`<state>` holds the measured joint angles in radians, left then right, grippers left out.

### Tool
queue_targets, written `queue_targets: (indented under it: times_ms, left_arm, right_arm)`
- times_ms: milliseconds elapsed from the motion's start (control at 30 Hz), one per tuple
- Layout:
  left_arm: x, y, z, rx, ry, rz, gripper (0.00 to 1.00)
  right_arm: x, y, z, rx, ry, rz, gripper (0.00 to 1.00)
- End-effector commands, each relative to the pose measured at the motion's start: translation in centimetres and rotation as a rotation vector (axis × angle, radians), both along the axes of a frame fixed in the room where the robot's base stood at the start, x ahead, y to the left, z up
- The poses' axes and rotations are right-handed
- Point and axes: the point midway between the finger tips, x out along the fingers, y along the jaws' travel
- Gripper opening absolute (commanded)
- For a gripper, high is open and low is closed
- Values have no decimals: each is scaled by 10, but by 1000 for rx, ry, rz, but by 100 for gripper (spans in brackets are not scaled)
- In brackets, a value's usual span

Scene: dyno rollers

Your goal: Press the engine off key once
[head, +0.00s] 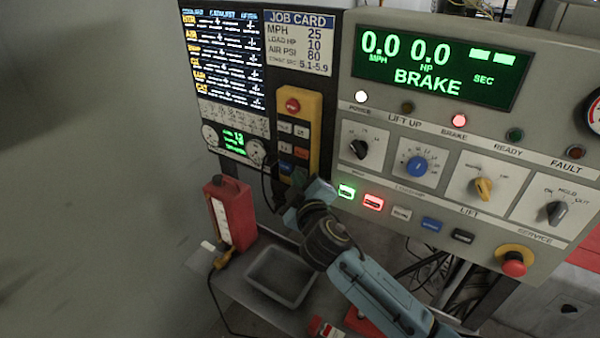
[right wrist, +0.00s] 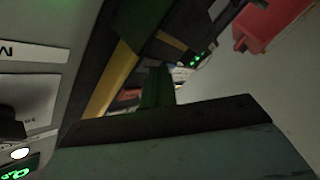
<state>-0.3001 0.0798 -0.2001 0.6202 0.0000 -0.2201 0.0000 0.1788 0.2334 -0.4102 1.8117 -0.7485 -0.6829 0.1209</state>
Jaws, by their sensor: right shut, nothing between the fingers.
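A yellow pendant (head: 315,110) with a red stop button on top and several small keys hangs upright between the job card panel and the grey console. Its key labels are too small to read, so I cannot tell which one is engine off. My right gripper (head: 297,180) is shut and empty, at the pendant's lower end, covering its lowest part. I cannot tell whether it touches a key. In the right wrist view, the dark green fingers (right wrist: 155,90) point toward the pendant's keys, with its yellow edge (right wrist: 112,80) beside them. My left gripper is out of view.
The grey console (head: 420,145) with knobs, lit buttons and a green display reading BRAKE stands to the right. A red mushroom button (head: 514,264) sits on the console's lower right.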

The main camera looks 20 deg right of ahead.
Motion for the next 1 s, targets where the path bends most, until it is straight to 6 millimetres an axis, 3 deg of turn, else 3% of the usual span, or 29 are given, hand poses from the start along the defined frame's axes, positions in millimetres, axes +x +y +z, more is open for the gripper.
queue_targets:
  times_ms: [1000]
  left_arm:
    - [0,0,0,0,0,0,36]
  right_arm:
    - [-13,16,-1,1,2,-1,0]
